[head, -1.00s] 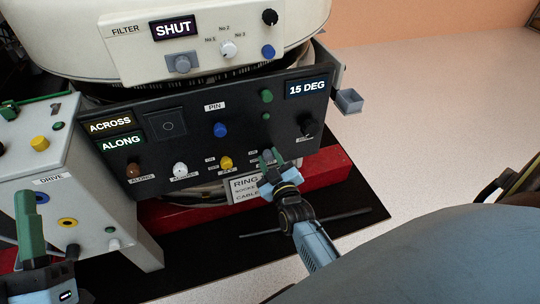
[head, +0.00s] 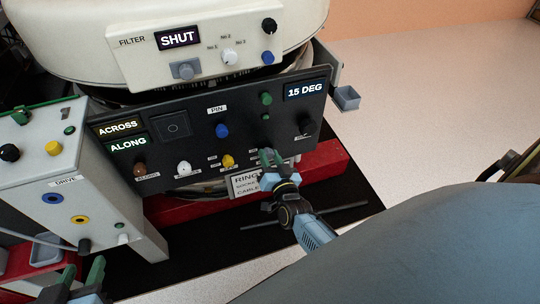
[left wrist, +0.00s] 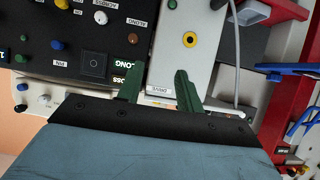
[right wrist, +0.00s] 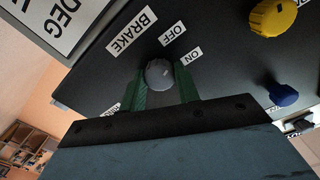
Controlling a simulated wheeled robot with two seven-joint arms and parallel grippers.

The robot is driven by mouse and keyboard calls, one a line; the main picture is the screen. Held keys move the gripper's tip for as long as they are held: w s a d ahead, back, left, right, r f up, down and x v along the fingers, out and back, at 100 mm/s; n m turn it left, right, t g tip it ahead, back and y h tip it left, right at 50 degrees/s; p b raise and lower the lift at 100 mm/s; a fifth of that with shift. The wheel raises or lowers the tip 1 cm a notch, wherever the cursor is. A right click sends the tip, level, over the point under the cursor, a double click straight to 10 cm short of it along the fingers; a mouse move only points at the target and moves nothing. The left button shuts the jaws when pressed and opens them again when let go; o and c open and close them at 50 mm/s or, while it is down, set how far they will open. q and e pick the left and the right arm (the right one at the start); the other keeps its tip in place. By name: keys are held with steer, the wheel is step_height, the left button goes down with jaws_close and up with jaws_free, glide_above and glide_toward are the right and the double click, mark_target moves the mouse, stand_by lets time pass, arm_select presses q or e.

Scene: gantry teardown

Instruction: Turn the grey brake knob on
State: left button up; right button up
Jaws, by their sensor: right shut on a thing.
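The grey brake knob (right wrist: 158,74) sits on the dark panel (right wrist: 225,75), with BRAKE, OFF and ON labels beside it in the right wrist view. A small pale mark shows on its face, towards the ON label side; its exact setting is hard to tell. My right gripper (right wrist: 163,88) is shut on the knob, one green finger on each side. In the head view my right gripper (head: 268,157) is at the panel's lower edge and largely hides the knob. My left gripper (head: 85,272) is open and empty at the lower left, and also shows in the left wrist view (left wrist: 158,85).
The DRIVE box (head: 90,200) stands at the left. Other knobs on the panel, yellow (head: 228,161), blue (head: 222,131) and white (head: 184,168), are left of my right gripper. A grey tray (head: 347,97) juts out at the right. The floor at right is clear.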

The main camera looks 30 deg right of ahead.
steer(key=shift+m, duration=0.8)
arm_select(q)
steer(key=shift+s+a+f+g, duration=0.2)
steer(key=shift+s+f+g, duration=0.25)
steer(key=shift+f, duration=0.1)
arm_select(e)
steer(key=shift+m, duration=1.1)
steer(key=o, duration=1)
steer(key=shift+c, duration=0.2)
steer(key=shift+s, duration=0.1)
arm_select(q)
steer(key=s+a+f+g+y+p, duration=0.2)
steer(key=s+a+f+g+p, duration=0.2)
steer(key=s+f+g, duration=0.3)
steer(key=shift+s+a+f+n+g+y, duration=0.35)
steer(key=shift+s+a+f, duration=0.35)
steer(key=shift+s, duration=0.6)
arm_select(e)
steer(key=v, duration=1.3)
